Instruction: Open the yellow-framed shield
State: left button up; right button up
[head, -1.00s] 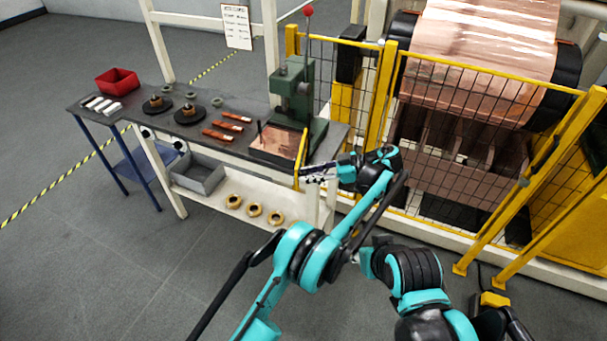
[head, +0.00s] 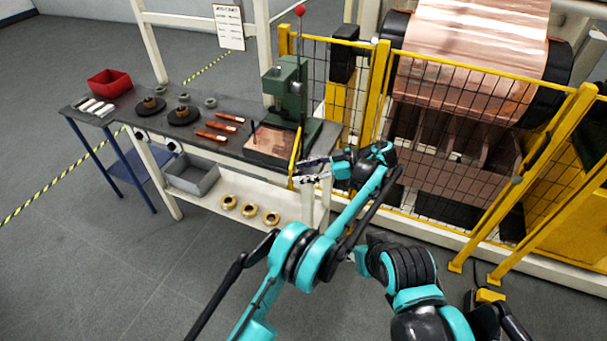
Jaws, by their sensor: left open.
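The yellow-framed shield (head: 295,158) stands at the right end of the workbench, in front of the green press (head: 288,88). I see it nearly edge-on as a thin upright yellow bar; its pane cannot be made out. My left gripper (head: 304,171) is open, its fingers spread and pointing left. Its fingertips are right beside the lower part of the yellow bar; I cannot tell whether they touch it. Nothing shows between the fingers. My right arm shows at the lower right, but its gripper is not in view.
A copper sheet (head: 268,141) lies at the press base. Copper-coloured strips (head: 219,126), dark round pieces and a red bin (head: 110,82) are on the bench. A grey tray (head: 196,178) and brass rings (head: 249,211) sit below. A yellow mesh fence (head: 440,85) stands behind my left arm.

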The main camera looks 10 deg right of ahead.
pick_arm(q)
notch_tip(320, 180, up, 9)
dwell(0.3)
jog(key=s+a+r+m+h, duration=0.2)
jog(key=s+a+m, duration=0.1)
jog(key=a, duration=0.4)
jog(key=s+a+r+m+h, duration=0.2)
jog(key=a+m, duration=0.1)
jog(key=a, duration=0.3)
jog(key=s+a+r+m+h, duration=0.3)
jog(key=a, duration=0.4)
jog(key=s+a+f+m+t+h, duration=0.2)
jog(key=s+f, duration=0.3)
jog(key=s, duration=0.6)
jog(key=s+a+f+m+t+h, duration=0.2)
jog(key=s+a+f+m+h, duration=0.2)
jog(key=s, duration=0.8)
notch_tip(320, 180, down, 2)
jog(key=shift+f, duration=0.15)
